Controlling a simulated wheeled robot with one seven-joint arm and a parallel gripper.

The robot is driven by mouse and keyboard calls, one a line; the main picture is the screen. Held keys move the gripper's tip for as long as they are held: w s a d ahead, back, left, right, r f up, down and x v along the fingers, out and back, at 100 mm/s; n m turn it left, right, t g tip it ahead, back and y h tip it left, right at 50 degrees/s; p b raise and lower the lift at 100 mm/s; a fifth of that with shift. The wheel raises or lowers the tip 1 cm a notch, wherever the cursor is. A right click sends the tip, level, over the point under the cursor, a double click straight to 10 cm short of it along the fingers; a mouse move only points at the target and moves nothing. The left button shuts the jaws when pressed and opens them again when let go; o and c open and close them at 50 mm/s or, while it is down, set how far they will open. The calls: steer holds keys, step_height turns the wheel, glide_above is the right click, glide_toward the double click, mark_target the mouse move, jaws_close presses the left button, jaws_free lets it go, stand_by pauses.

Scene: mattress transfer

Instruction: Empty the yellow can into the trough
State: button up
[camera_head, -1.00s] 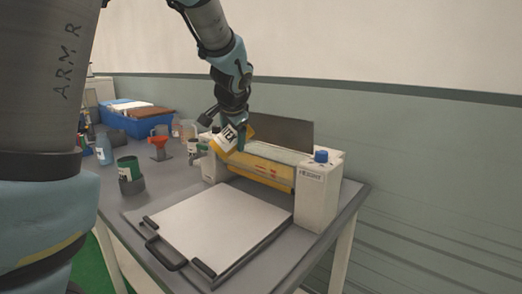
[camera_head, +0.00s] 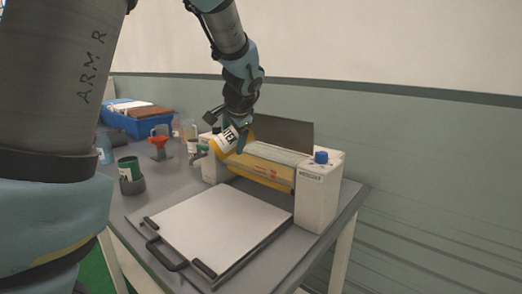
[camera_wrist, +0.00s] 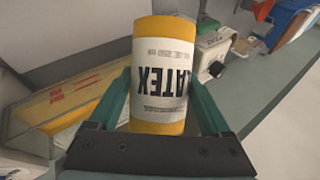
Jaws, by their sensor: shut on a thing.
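My gripper (camera_head: 238,138) is shut on the yellow can (camera_head: 226,140), which has a white label reading "LATEX". The can is tilted above the left end of the machine's yellow trough (camera_head: 266,174). In the wrist view the can (camera_wrist: 160,73) sits between my gripper's two green fingers (camera_wrist: 160,105). The trough also shows in the wrist view (camera_wrist: 85,100), to the left of the can. The can's mouth and any liquid leaving it cannot be made out.
The white machine (camera_head: 318,190) has a blue knob (camera_head: 321,156). A white tray plate (camera_head: 212,222) with black handles lies in front. A green can (camera_head: 130,170), an orange funnel (camera_head: 158,143) and a blue crate (camera_head: 137,122) stand to the left on the grey table.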

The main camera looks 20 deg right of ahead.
steer(key=shift+y, duration=0.3)
steer(key=shift+d+r+m+y+p, duration=0.15)
steer(key=shift+r+m+y+p, duration=0.45)
steer(key=shift+p, duration=0.85)
steer(key=shift+d+r+y+p, duration=0.3)
steer(key=shift+d+y+p, duration=0.5)
steer(key=shift+p, duration=0.55)
stand_by(0.5)
steer(key=shift+s+d+f+m+y+p, duration=0.1)
steer(key=shift+d+f+m+y+p, duration=0.1)
steer(key=shift+f+m+y+p, duration=0.4)
stand_by(1.2)
steer(key=shift+d+r+t+y+p, duration=0.25)
steer(key=shift+r+y+p, duration=0.25)
steer(key=shift+p, duration=0.5)
